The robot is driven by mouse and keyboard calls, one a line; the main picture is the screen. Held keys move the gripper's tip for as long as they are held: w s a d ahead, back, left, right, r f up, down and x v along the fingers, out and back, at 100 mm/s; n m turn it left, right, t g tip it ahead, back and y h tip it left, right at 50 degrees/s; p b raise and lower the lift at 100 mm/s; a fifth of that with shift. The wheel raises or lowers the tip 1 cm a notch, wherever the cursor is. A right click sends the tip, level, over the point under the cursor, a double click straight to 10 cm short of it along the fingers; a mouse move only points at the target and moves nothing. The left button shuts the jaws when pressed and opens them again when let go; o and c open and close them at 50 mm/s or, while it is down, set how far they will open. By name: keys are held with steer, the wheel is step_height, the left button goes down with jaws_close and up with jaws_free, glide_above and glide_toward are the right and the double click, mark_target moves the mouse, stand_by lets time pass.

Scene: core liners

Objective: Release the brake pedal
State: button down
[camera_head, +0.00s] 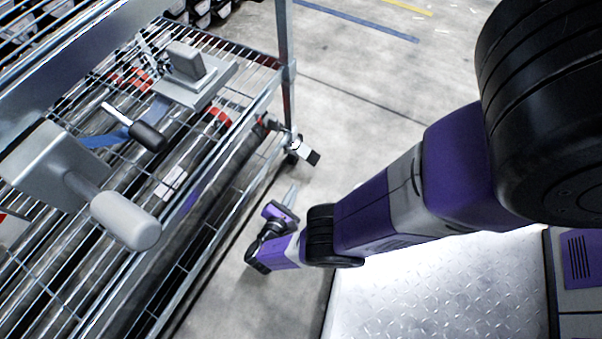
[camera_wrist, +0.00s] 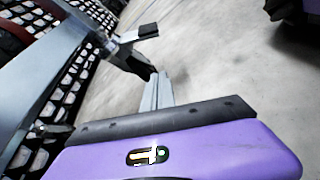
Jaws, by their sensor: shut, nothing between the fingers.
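The brake pedal (camera_head: 311,156) is a small light lever with a black pad, sticking out from the caster (camera_head: 293,146) under the rack's corner post. In the wrist view the pedal (camera_wrist: 147,31) juts to the right above the fingers, its black pad at the outer end. My gripper (camera_head: 293,188) is low over the floor, below and slightly left of the pedal in the head view. In the wrist view its fingers (camera_wrist: 158,82) are together and empty, pointing towards the caster. A gap shows between fingertips and pedal pad; I cannot tell whether the tips touch the caster's dark part.
The wire rack (camera_head: 285,55) stands at the left, carrying a grey block with a light-handled lever (camera_head: 125,220), a black-handled lever (camera_head: 148,135) and a grey pedestal piece (camera_head: 190,70). Bare concrete floor (camera_head: 370,100) lies to the right of the caster.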

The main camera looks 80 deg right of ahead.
mark_target(309, 155)
steer(key=shift+w+d+r, duration=0.1)
steer(key=shift+w, duration=0.1)
steer(key=b+x, duration=0.2)
steer(key=x, duration=0.8)
steer(key=shift+s+b, duration=0.1)
steer(key=shift+b, duration=0.2)
steer(key=shift+s+a+r, duration=0.1)
steer(key=shift+s+r, duration=0.2)
steer(key=shift+r, duration=0.3)
steer(key=shift+s+a+r, duration=0.1)
steer(key=shift+s+r, duration=0.2)
steer(key=shift+r, duration=0.3)
steer(key=shift+s+a+r, duration=0.1)
steer(key=shift+s+r, duration=0.15)
steer(key=shift+r, duration=0.4)
